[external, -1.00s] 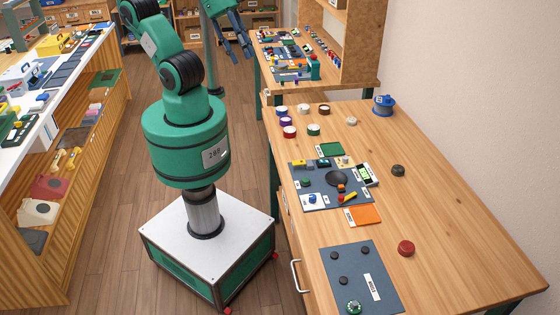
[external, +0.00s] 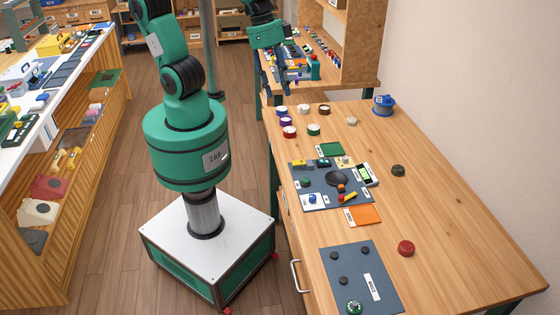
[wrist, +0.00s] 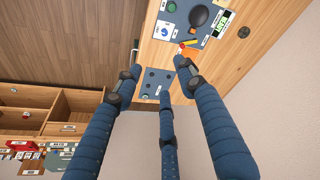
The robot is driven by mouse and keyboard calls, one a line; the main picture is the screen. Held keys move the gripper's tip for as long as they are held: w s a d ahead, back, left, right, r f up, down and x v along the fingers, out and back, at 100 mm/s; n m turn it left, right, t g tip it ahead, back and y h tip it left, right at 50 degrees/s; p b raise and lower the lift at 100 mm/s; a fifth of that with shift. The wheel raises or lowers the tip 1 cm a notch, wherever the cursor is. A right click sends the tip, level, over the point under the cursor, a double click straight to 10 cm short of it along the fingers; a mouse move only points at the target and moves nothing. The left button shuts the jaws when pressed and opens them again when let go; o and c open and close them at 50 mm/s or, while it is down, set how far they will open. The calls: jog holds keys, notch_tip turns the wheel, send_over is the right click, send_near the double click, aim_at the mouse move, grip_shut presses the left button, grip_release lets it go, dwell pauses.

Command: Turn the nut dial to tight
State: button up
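I cannot tell which dial is the nut dial; no readable label names it. A dark panel (external: 312,198) on the wooden table holds a black round dial (external: 336,178), a green knob (external: 305,181) and a blue dial on a white plate (external: 312,199). The panel also shows in the wrist view (wrist: 178,14), with its black dial (wrist: 199,16). A nearer grey panel (external: 347,262) carries small black knobs and a green-and-white dial (external: 353,306). My gripper (external: 272,76) is raised beyond the table's far left corner, fingers downward. In the wrist view its fingers (wrist: 158,82) are spread and empty.
Several loose round caps (external: 289,132) lie at the table's far left. A red knob (external: 406,248) and a dark knob (external: 398,170) lie on the right. A blue pot-like object (external: 384,104) stands by the wall. The table's right side is mostly clear.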

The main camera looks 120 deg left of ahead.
jog(key=w+a+f+n+g+b, duration=0.1)
jog(key=w+f+n+g, duration=0.1)
jog(key=w+f, duration=0.8)
jog(key=n+g+b, duration=0.1)
jog(key=n, duration=0.1)
send_over(313, 196)
notch_tip(313, 196, down, 14)
jog(key=shift+d+f, duration=0.1)
notch_tip(313, 196, down, 14)
jog(key=b, duration=0.3)
jog(key=shift+b, duration=0.4)
jog(key=shift+c, duration=0.5)
grip_shut()
